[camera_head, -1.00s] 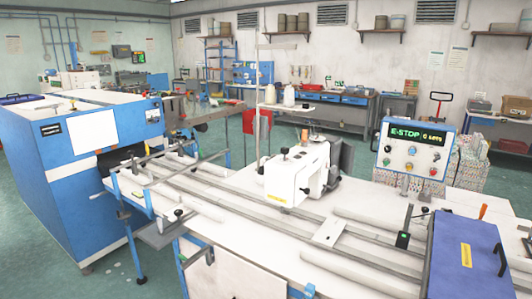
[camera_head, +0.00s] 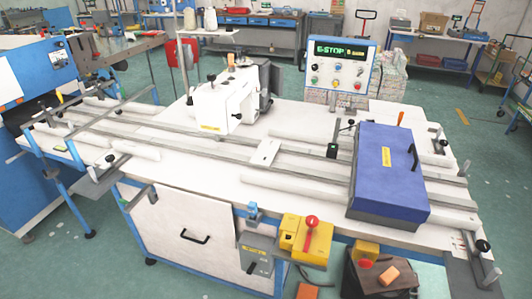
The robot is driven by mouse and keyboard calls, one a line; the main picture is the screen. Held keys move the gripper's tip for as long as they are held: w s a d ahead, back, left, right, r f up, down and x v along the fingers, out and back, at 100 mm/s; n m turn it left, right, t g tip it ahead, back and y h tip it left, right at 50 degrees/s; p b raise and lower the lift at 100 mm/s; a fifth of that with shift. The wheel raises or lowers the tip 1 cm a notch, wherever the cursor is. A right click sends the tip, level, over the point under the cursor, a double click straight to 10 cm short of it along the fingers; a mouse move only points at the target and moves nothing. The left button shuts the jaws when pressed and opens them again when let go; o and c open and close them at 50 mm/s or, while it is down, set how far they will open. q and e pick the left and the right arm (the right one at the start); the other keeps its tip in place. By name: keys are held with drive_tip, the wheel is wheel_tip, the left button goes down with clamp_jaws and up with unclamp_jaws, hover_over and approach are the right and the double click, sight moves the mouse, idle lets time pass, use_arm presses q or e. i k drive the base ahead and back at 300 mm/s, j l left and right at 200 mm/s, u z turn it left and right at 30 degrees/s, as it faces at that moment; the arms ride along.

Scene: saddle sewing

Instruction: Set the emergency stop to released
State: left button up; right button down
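A control panel (camera_head: 339,69) stands at the back of the sewing table, with a green-lit display (camera_head: 340,50) reading "E-STOP" and several small coloured buttons below it. A yellow box (camera_head: 290,241) with a red knob and lever (camera_head: 311,221) is mounted at the table's front edge. To its right and lower, a red round button (camera_head: 366,264) shows by another yellow part (camera_head: 366,248). I cannot tell which red control is the emergency stop, or whether it is pressed. Neither of my grippers is in view.
A white sewing machine (camera_head: 222,100) and a blue case (camera_head: 388,170) sit on the white table (camera_head: 190,160). A grey box (camera_head: 257,254) hangs left of the yellow box. An orange block (camera_head: 388,276) lies on a dark stand at the bottom right.

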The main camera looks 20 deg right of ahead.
sight(364, 263)
drive_tip(key=z, duration=1.45)
